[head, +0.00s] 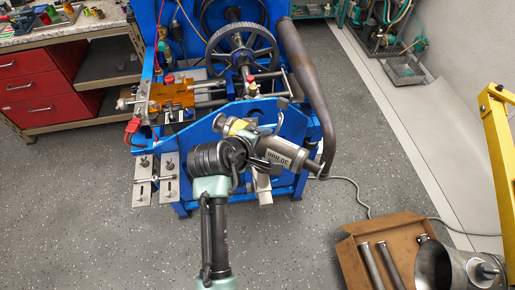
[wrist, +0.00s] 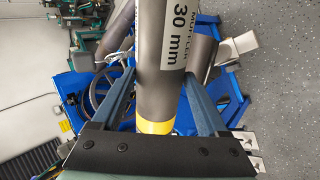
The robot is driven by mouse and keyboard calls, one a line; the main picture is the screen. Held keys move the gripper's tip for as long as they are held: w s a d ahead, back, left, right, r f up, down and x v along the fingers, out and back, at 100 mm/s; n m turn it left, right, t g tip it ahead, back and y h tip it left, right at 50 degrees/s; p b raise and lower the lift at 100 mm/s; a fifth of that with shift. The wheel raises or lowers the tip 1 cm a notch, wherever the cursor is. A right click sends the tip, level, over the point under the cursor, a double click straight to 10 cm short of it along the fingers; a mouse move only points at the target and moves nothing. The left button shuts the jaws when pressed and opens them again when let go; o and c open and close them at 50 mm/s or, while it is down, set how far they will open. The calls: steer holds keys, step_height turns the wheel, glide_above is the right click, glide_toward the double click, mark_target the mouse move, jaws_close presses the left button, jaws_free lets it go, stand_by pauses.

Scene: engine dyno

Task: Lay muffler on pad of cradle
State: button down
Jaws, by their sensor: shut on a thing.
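The muffler is a grey cylinder with a printed label and a yellow band; it lies slantwise in front of the blue engine stand in the head view (head: 290,152). In the wrist view the muffler (wrist: 165,55) runs up between my fingers, its yellow band near the palm and "30 mm" on its label. My gripper (head: 257,150) is shut on the muffler and holds it up; its fingers flank it in the wrist view (wrist: 160,78). A silver block (head: 263,190) shows below the muffler. I cannot tell whether it belongs to the cradle; the pad is not clearly visible.
The blue stand (head: 205,132) carries a large gear (head: 241,47). A long curved exhaust pipe (head: 305,75) descends at its right. Silver bracket plates (head: 156,182) sit at its left. A brown box of tubes (head: 350,262) and a yellow frame (head: 497,130) stand right.

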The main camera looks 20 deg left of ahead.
steer(key=shift+f+b, duration=0.85)
steer(key=shift+f, duration=0.95)
steer(key=shift+s+d+f, duration=0.1)
steer(key=shift+s+f, duration=0.2)
steer(key=shift+f, duration=0.25)
steer(key=shift+c, duration=0.9)
jaws_free()
steer(key=shift+o, duration=0.9)
steer(key=shift+f, duration=0.15)
steer(key=shift+s+a+r+b, duration=0.25)
steer(key=shift+r+b, duration=0.2)
steer(key=shift+b, duration=0.05)
steer(key=w+d+r+b+v, duration=0.1)
steer(key=v, duration=1.1)
steer(key=shift+s+a+b, duration=0.2)
steer(key=shift+a+b, duration=0.15)
steer(key=shift+b, duration=0.05)
